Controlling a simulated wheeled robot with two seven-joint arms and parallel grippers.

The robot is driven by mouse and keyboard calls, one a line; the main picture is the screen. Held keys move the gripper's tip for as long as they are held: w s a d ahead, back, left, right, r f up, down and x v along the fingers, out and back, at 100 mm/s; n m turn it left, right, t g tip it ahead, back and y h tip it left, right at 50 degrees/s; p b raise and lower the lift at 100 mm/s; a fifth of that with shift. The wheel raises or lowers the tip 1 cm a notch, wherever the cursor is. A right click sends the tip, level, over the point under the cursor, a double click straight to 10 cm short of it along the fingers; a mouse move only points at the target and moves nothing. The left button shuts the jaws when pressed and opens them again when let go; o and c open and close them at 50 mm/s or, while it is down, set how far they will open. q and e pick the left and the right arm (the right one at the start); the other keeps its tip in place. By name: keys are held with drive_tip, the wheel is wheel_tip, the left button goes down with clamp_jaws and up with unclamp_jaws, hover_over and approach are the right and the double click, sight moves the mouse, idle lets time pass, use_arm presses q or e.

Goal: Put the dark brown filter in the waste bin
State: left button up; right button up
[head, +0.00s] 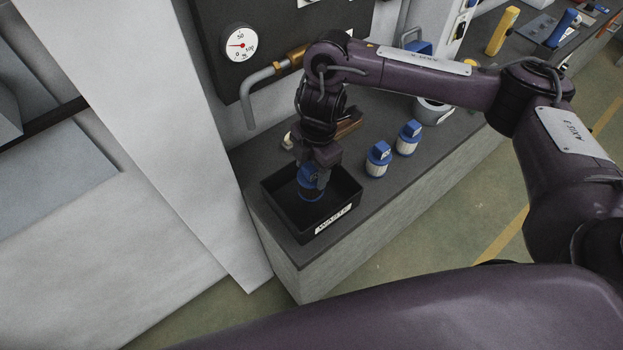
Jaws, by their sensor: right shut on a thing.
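The waste bin (284,219) is a black open box with a white label, at the left end of the dark bench. My right gripper (318,172) points down over the bin and is shut on a filter (311,190). The filter has a blue top, and its lower part looks dark against the bin's inside. It is upright, within the bin's outline; I cannot tell whether it touches the floor of the bin. The gripper hides part of the filter's top. My left gripper is not in view.
Two filters with blue tops and pale bodies, a nearer one (378,160) and a farther one (408,138), stand right of the bin. A dark panel with a gauge (238,43) and a bent pipe (262,84) are behind. A yellow tool (502,31) lies farther right.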

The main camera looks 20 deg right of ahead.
sight(312, 181)
drive_tip(key=shift+f, duration=0.75)
wheel_tip(312, 181, down, 3)
drive_tip(key=shift+f+b, duration=0.1)
drive_tip(key=shift+b, duration=0.3)
drive_tip(key=shift+f, duration=0.1)
drive_tip(key=shift+f, duration=0.2)
drive_tip(key=o, duration=1.3)
